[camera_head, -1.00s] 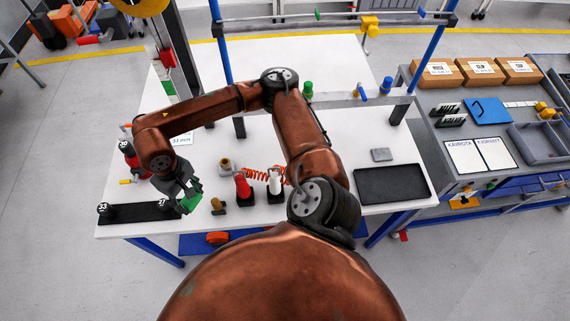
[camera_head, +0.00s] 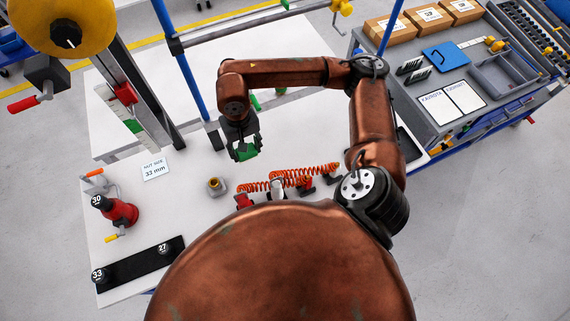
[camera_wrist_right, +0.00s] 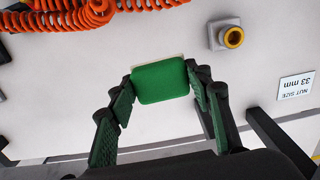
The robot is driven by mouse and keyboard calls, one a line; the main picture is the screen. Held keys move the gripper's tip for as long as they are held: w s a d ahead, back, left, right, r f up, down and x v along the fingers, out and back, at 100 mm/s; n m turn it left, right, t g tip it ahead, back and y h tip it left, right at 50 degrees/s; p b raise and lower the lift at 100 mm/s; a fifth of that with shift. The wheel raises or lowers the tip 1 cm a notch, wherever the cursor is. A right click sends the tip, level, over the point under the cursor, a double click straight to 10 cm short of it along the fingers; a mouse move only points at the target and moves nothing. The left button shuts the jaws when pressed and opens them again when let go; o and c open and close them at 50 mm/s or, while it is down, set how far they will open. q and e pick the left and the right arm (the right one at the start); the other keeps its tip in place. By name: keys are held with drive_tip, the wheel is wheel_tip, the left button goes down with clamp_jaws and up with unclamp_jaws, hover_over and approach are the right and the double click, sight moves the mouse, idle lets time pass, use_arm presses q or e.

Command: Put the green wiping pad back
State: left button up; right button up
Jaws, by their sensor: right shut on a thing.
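The green wiping pad (camera_head: 245,152) is in my right gripper (camera_head: 243,150), above the white table in the head view. In the right wrist view the pad (camera_wrist_right: 160,81) sits between the two fingertips of the right gripper (camera_wrist_right: 163,86), which are shut on its left and right edges. The white table (camera_wrist_right: 215,120) lies below the pad. The pad's height above the table is hard to tell. My left gripper is in neither view.
A brass-coloured fitting (camera_head: 215,186) stands on the table, also in the wrist view (camera_wrist_right: 230,36). Orange coiled hoses (camera_head: 300,177) lie to its right. A red tool (camera_head: 122,212) and a black socket tray (camera_head: 140,272) are at the left. A "33 mm" card (camera_head: 154,169) lies behind.

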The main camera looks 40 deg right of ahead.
drive_tip(key=s+d+f+m, duration=0.2)
drive_tip(key=s+d+m, duration=0.15)
drive_tip(key=m, duration=1.45)
approach(280, 169)
drive_tip(key=shift+a+f+p, duration=0.1)
drive_tip(key=shift+f+p, duration=0.4)
drive_tip(key=shift+f, duration=1.05)
wheel_tip(280, 169, down, 3)
drive_tip(key=shift+f, duration=0.2)
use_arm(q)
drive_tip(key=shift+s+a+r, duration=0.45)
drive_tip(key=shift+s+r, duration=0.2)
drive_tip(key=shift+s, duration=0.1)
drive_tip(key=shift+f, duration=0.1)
use_arm(e)
drive_tip(key=shift+f, duration=0.1)
